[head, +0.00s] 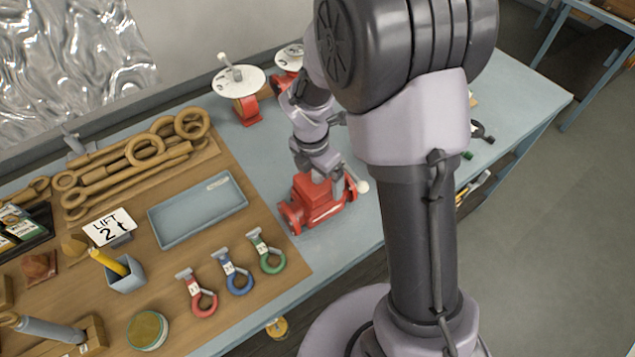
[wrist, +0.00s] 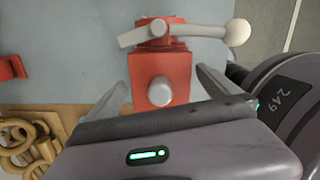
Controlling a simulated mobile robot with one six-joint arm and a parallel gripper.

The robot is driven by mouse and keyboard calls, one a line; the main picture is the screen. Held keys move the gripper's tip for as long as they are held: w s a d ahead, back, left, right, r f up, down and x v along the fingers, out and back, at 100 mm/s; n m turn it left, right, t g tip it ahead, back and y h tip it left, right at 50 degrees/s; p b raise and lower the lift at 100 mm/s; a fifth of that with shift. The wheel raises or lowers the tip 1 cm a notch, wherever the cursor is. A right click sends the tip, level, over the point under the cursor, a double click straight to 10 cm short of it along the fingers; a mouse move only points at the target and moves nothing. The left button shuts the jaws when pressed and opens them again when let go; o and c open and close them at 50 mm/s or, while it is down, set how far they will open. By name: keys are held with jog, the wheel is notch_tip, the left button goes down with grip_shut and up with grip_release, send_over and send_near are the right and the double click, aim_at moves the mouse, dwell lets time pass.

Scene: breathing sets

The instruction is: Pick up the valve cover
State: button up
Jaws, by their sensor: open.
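A red valve (head: 315,203) stands on the blue-grey bench, with flanged ends and a pale ball-ended lever at its right side. In the wrist view its red upper block (wrist: 171,72) bears a pale round knob and a grey lever with a white ball. I cannot tell for certain which part is the valve cover. My gripper (head: 320,172) is right over the valve, pointing down. In the wrist view my gripper (wrist: 162,79) is open, with one finger on each side of the red block and gaps visible. The arm hides part of the valve's top in the head view.
Two red stands with white discs (head: 237,81) are behind the valve. A blue tray (head: 160,236), colored shackles (head: 238,279) and large tan eye bolts (head: 145,150) lie on the wooden board to the left. The bench's front edge is close to the valve.

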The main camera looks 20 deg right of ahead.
jog(key=shift+w+f, duration=0.1)
jog(key=shift+f, duration=0.3)
jog(key=shift+r, duration=0.1)
jog(key=c, duration=1.6)
